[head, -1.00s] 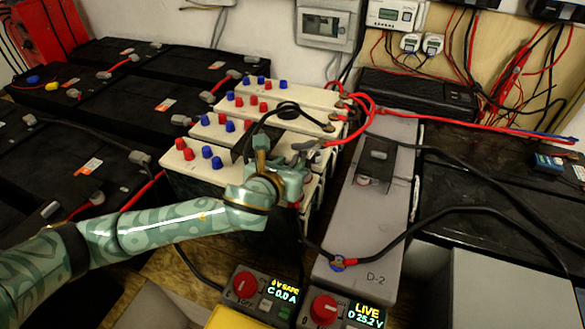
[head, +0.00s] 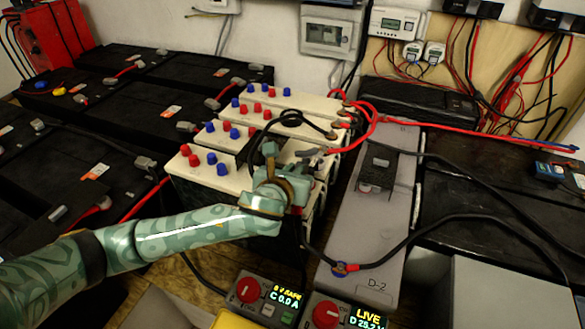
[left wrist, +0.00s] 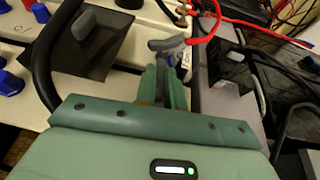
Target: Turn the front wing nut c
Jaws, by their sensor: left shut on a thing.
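The front wing nut (head: 309,153) is grey and sits at the right end of the front cream battery (head: 190,176). In the left wrist view the grey wing nut (left wrist: 168,44) shows just beyond my fingertips, with a red cable behind it. My left gripper (head: 300,168) reaches in from the left, low over the battery's right end. In the left wrist view its green fingers (left wrist: 165,72) are close together on the nut's lower part, which they mostly hide. My right gripper is not in view.
A grey case marked D-2 (head: 355,225) stands close on the right, with a black cable (head: 440,215) arching from it. Meter C (head: 268,296) reads 0.0 A, and meter D (head: 345,312) shows LIVE. Black batteries (head: 120,125) fill the left. Red and black cables crowd the nut.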

